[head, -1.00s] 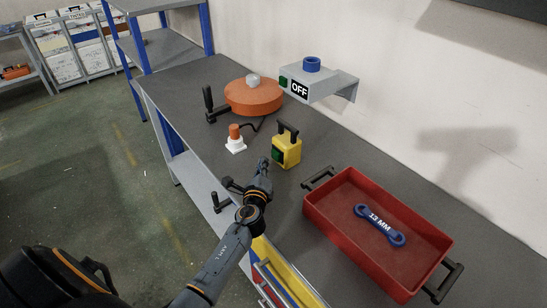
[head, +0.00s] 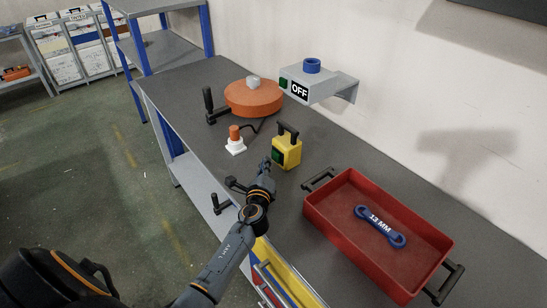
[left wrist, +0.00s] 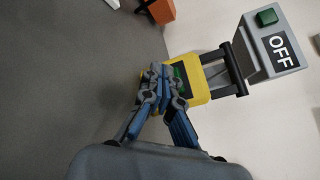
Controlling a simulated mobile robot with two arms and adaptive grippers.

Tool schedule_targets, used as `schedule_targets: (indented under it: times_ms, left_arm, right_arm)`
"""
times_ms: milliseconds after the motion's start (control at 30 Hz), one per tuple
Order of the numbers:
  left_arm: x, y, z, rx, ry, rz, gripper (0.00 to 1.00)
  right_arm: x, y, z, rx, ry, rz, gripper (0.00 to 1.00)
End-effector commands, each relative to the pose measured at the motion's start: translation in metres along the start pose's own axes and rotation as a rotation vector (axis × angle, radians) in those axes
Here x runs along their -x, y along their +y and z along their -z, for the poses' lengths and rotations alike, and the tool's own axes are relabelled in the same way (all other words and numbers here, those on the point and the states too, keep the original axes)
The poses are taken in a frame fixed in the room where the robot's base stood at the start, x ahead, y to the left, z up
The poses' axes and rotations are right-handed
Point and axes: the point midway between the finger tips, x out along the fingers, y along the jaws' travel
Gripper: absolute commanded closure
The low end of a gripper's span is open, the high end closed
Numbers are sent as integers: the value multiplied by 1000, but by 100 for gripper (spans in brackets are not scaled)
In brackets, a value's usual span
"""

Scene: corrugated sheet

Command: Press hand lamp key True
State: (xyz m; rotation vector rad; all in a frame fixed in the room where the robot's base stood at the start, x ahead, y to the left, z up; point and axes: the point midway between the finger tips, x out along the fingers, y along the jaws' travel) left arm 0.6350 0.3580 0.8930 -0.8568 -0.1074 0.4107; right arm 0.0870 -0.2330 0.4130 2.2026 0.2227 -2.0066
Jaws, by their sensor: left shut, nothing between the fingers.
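The hand lamp (head: 288,152) is a yellow box with a black top handle, upright on the grey workbench. Its dark face with a green key (head: 276,154) is turned toward my left gripper. My left gripper (head: 265,163) is shut and empty, just in front of that face. In the left wrist view, the gripper's fingertips (left wrist: 163,75) overlap the lamp (left wrist: 196,76) and partly cover the green key (left wrist: 180,74). I cannot tell whether they touch. My right gripper is not in view.
A grey wall box (head: 318,84) with a blue ring and an OFF sign is behind the lamp. An orange round thing (head: 254,98) and an orange-and-white piece (head: 235,140) are to the left. A red tray (head: 318,208) holding a blue 13 MM wrench (head: 380,226) is to the right.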

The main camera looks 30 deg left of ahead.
Motion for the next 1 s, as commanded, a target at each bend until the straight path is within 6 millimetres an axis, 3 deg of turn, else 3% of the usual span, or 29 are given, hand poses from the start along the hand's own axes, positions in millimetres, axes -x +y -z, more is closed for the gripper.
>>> schedule_targets:
  times_ms: [1000]
  left_arm:
    - [-6,-5,4,0,0,0,100]
  right_arm:
    - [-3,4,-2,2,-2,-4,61]
